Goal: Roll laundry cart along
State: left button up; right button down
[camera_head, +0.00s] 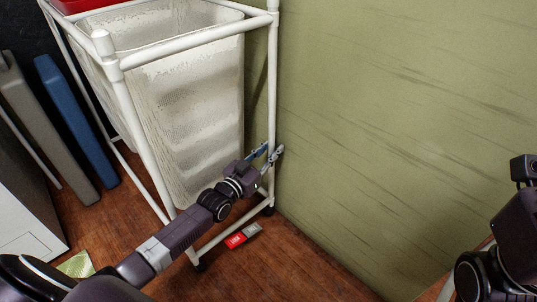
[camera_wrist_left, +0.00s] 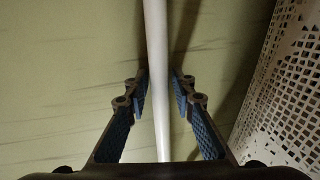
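The laundry cart has a white tube frame (camera_head: 136,115) and a white perforated bag (camera_head: 190,115); it stands close to the green wall. In the left wrist view the post (camera_wrist_left: 156,60) runs between the two blue-padded fingers (camera_wrist_left: 161,92), which are apart with a narrow gap on each side. The perforated bag (camera_wrist_left: 290,85) shows at the right there. Part of my right arm shows at the head view's right edge; its fingers are not visible.
The green wall (camera_head: 400,110) is right beside the cart. A red and grey box (camera_head: 243,236) lies on the wooden floor by the cart's lower rail. Blue (camera_head: 75,120) and grey (camera_head: 45,130) panels stand at left. A green cloth (camera_head: 77,265) lies on the floor.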

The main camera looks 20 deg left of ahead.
pick_arm(q)
jog(key=shift+c, duration=0.2)
grip_shut()
dwell(0.3)
